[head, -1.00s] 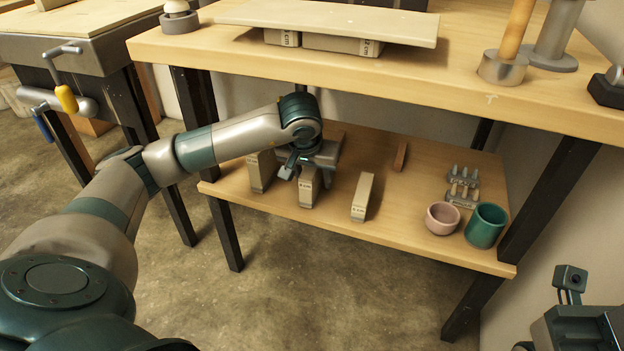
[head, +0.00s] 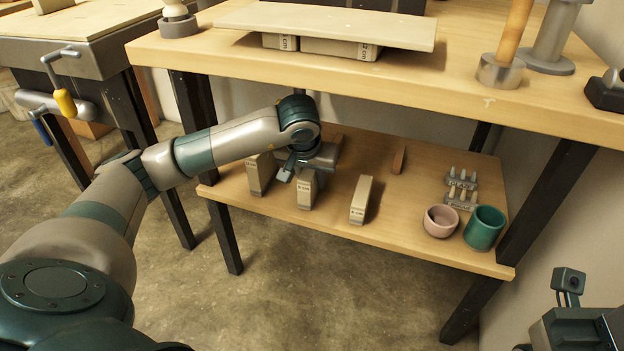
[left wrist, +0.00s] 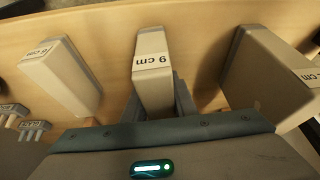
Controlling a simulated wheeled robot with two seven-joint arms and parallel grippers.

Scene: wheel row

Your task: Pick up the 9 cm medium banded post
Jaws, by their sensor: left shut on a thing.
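The 9 cm post (head: 306,190) is a beige block with a dark band and a "9 cm" label. It stands upright on the lower shelf, in the middle of a row of three posts. In the left wrist view the 9 cm post (left wrist: 152,68) sits between my fingers. My left gripper (head: 306,168) is shut on it from above and behind; the arm hides part of the post. No lift off the shelf is clear. Part of my right arm (head: 575,320) shows at the lower right; its fingers cannot be made out.
Similar posts stand close on the left (head: 258,175) and right (head: 361,200). A pink cup (head: 441,221), a green cup (head: 485,227) and pegged holders (head: 462,185) stand at the shelf's right. The upper tabletop (head: 420,97) overhangs the shelf (head: 400,240).

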